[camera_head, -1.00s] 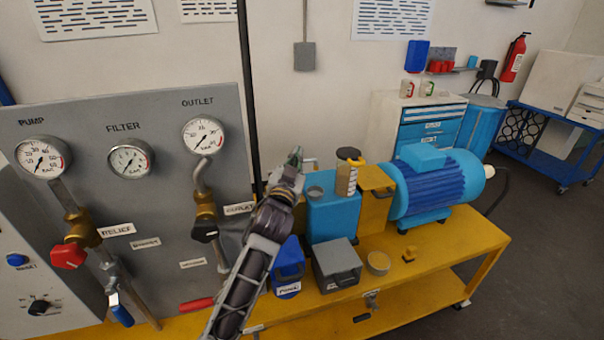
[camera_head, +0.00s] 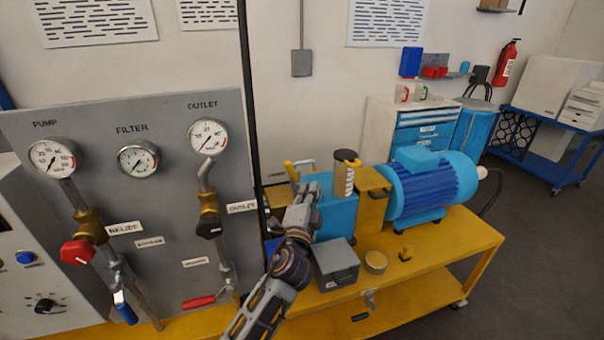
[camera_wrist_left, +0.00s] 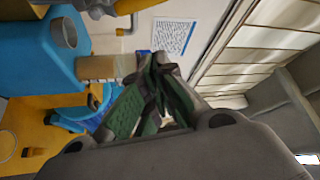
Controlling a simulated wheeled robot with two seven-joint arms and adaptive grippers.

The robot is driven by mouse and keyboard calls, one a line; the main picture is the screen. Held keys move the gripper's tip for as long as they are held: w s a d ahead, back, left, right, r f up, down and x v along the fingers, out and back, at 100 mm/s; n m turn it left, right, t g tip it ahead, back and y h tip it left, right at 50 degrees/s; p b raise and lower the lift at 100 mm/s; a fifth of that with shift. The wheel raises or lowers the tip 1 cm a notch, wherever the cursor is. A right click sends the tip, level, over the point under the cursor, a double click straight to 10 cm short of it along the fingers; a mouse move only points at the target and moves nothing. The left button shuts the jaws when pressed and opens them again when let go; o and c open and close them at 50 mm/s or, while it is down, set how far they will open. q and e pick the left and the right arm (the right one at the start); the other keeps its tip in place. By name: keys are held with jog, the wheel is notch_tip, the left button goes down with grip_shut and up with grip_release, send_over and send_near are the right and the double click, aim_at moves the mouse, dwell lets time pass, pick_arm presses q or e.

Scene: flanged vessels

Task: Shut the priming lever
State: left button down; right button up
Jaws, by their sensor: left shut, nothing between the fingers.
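A yellow lever-like handle (camera_head: 291,170) stands tilted beside a pale pipe, just left of the blue pump tank (camera_head: 335,212). It may be the priming lever; I cannot read a label naming it. My left gripper (camera_head: 305,190) is shut and empty, just below and right of that handle, in front of the tank; contact cannot be told. In the left wrist view its green-padded fingers (camera_wrist_left: 154,72) are together, and a yellow part (camera_wrist_left: 132,6) shows at the top edge beside the blue tank (camera_wrist_left: 50,52). My right gripper is out of view.
The gauge panel (camera_head: 125,200) stands left, with a red lever (camera_head: 197,302) and a blue-handled lever (camera_head: 125,312). A grey lidded box (camera_head: 337,264) is by my forearm. The blue motor (camera_head: 425,185) is right on the yellow bench (camera_head: 445,240), whose front right is clear.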

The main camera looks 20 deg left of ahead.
aim_at(294, 176)
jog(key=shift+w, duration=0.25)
pick_arm(q)
jog(key=shift+d+p+x, duration=0.45)
jog(key=shift+p+x, duration=0.55)
jog(key=shift+x, duration=4)
jog(key=a, duration=0.1)
jog(key=s+a+f, duration=0.1)
jog(key=a, duration=0.2)
jog(key=shift+s+a+f+p, duration=0.2)
jog(key=shift+s+f+p, duration=0.05)
jog(key=shift+p, duration=0.15)
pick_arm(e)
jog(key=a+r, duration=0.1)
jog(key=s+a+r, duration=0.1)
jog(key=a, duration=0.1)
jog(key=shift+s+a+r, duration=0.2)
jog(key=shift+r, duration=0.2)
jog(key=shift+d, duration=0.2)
